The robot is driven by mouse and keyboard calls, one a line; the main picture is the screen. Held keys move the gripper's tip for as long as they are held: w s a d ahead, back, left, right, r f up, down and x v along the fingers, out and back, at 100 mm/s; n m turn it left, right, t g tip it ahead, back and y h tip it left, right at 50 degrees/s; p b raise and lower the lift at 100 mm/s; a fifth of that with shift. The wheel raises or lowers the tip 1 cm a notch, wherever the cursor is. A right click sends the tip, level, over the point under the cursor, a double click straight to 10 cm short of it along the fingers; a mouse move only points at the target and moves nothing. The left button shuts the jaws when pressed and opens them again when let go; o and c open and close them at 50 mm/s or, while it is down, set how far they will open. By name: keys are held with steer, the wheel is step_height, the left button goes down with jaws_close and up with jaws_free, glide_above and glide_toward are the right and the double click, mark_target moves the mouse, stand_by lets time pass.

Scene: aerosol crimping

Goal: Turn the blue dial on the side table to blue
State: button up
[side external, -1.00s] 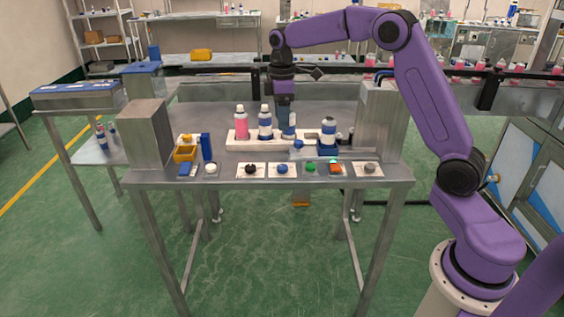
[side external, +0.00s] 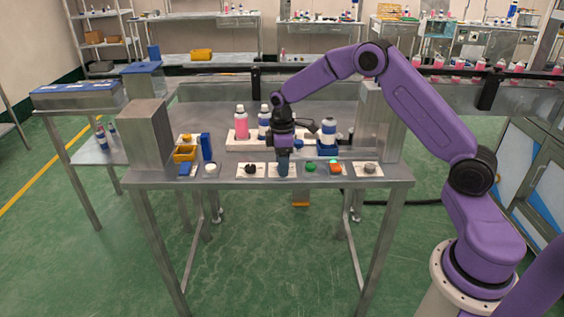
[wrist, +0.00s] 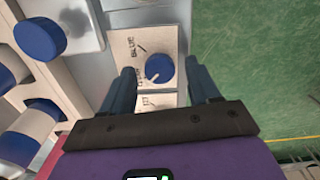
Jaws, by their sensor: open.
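The blue dial (wrist: 160,66) sits on a white label plate (wrist: 125,40) in the wrist view. A white mark on the dial points down and left, towards a middle label, not at the word BLUE near the plate's upper left. My gripper (wrist: 162,74) is open, with one dark blue finger on each side of the dial. I cannot tell whether the fingers touch it. In the side view my gripper (side external: 283,172) points straight down over the dial's plate (side external: 273,175) and hides the dial.
A black dial (side external: 250,169) is just left and a green button (side external: 310,168) just right. Behind stand a pink bottle (side external: 241,124) and a blue-and-white bottle (side external: 329,129). A steel box (side external: 146,134) stands at the left. The table's front edge is close.

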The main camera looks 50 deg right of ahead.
steer(key=c, duration=1)
steer(key=shift+c, duration=0.2)
steer(key=shift+m, duration=0.3)
steer(key=m, duration=0.3)
steer(key=shift+m, duration=0.3)
steer(key=m, duration=0.9)
steer(key=shift+d+m, duration=0.1)
steer(key=shift+m, duration=2.2)
